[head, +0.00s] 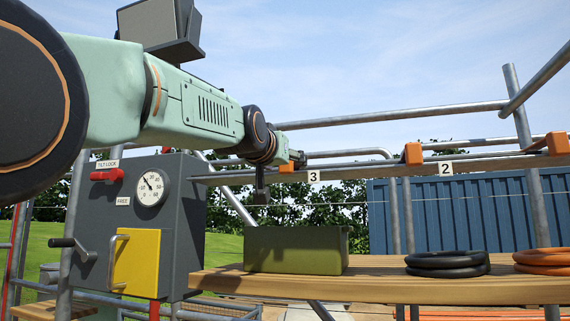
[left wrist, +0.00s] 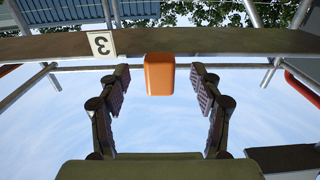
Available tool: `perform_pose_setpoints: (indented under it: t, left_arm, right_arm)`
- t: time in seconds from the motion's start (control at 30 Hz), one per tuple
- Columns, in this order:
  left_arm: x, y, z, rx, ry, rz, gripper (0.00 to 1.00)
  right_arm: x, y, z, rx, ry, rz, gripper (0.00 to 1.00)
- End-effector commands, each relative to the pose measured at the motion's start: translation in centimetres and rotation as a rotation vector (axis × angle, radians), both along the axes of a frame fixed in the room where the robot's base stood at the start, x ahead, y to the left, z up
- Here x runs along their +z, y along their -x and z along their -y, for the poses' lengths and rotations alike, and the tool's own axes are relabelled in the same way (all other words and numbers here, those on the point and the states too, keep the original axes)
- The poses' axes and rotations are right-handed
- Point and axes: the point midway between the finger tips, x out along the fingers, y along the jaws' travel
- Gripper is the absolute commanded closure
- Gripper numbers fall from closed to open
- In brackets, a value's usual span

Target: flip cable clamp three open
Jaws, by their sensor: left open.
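Cable clamp three is an orange block (head: 287,168) on the long rail, beside the white label "3" (head: 313,177) in the head view. My left gripper (head: 270,172) is at this clamp and hides part of it. In the left wrist view, which is upside down, the clamp (left wrist: 160,75) sits between the tips of my open left gripper (left wrist: 160,85), with a gap on both sides. I cannot tell from these views whether the clamp's flap is raised. My right gripper is not in view.
Two more orange clamps (head: 413,153) (head: 557,143) sit farther right on the rail (head: 370,171). Below, a wooden shelf (head: 380,290) bears a green box (head: 296,250), a black cable coil (head: 448,264) and an orange coil (head: 545,258). A grey gauge panel (head: 185,225) stands left.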

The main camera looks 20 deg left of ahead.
Motion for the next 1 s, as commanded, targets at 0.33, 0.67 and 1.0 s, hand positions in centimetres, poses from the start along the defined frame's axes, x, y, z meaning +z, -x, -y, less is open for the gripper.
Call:
perform_pose_setpoints:
  t: [0.33, 0.67, 1.0]
  left_arm:
    - [0.0, 0.0, 0.0, 0.000, 0.000, 0.000, 0.22]
    - [-0.3, 2.5, -0.1, 0.000, 0.000, 0.002, 0.22]
    - [-0.4, 5.1, -0.2, -0.001, 0.001, 0.002, 0.22]
  right_arm:
    - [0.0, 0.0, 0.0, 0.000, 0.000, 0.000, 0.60]
    - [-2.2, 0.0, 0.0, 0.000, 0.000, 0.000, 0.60]
    - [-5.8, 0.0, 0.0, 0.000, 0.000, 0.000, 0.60]
